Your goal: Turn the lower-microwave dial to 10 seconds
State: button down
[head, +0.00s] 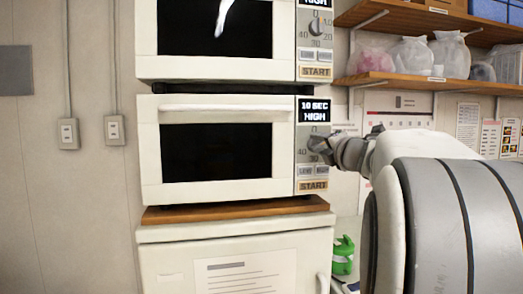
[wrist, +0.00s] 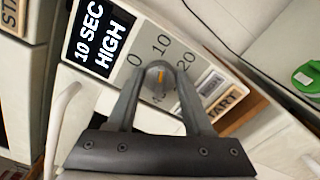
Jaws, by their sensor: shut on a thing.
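The lower microwave (head: 150,150) stands on a wooden board, its door shut. Its display (head: 314,110) reads "10 SEC HIGH", and the same display shows in the wrist view (wrist: 98,42).
The upper microwave (head: 285,45) sits just above, with its own dial (head: 316,27). A START button (head: 313,186) lies under the lower dial. Shelves (head: 430,78) with bagged items are at the upper right. A green object (head: 343,247) stands lower right of the microwave.

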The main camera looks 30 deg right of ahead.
jog(key=shift+n, duration=0.4)
jog(key=shift+c, duration=1.6)
grip_release()
jog(key=shift+s, duration=0.1)
